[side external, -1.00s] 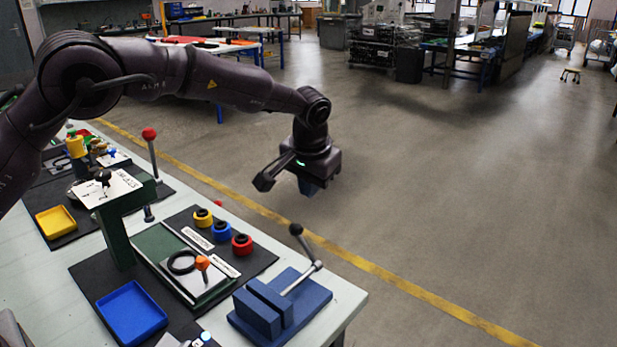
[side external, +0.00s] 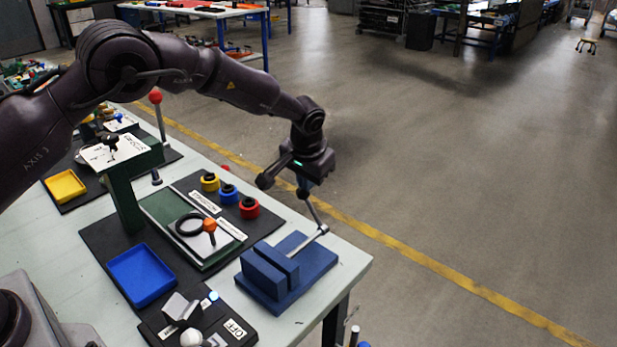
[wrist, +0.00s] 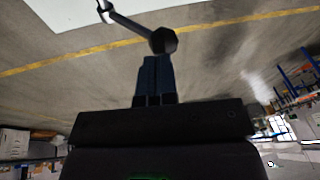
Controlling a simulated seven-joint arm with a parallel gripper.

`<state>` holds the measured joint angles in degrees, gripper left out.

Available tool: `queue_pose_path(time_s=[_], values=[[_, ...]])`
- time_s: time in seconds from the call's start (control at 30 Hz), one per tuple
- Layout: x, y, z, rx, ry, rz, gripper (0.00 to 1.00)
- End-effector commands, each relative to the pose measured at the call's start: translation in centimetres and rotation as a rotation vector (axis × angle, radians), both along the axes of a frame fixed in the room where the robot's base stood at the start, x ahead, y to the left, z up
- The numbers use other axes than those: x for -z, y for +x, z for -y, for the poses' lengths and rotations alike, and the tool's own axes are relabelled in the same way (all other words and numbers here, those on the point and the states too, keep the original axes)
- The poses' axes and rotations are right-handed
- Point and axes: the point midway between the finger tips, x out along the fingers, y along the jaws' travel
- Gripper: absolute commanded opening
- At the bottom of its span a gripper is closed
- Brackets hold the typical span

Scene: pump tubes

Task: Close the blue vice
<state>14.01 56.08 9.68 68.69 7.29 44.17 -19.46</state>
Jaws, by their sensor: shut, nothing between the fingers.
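The blue vice (side external: 292,285) sits at the near right corner of the bench, its two blocks standing close together; I cannot tell how wide the gap between them is. Its silver lever (side external: 313,212) rises from the right side, leaning up and left to a dark knob (side external: 302,193). My gripper (side external: 304,184) is above the vice, shut and empty, with its blue fingers pointing down at the knob. In the wrist view the knob (wrist: 163,40) is just beyond the shut fingertips (wrist: 156,58); I cannot tell whether they touch.
A blue tray (side external: 141,274), a green press stand (side external: 128,190) and a board with yellow, blue and red rings (side external: 229,196) stand left of the vice. A switch box (side external: 205,325) is at the front. Open floor lies beyond the bench.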

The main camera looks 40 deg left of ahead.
Motion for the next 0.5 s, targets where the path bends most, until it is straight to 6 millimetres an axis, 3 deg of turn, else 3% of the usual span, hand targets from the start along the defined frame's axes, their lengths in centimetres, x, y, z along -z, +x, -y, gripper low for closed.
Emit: queue_pose_path(time_s=[0.2,0.5], values=[[1.4,-0.2,-1.6,-0.001,0.001,-0.003,0.0],[1.5,-0.2,-1.8,0.0,0.004,-0.005,0.0]])
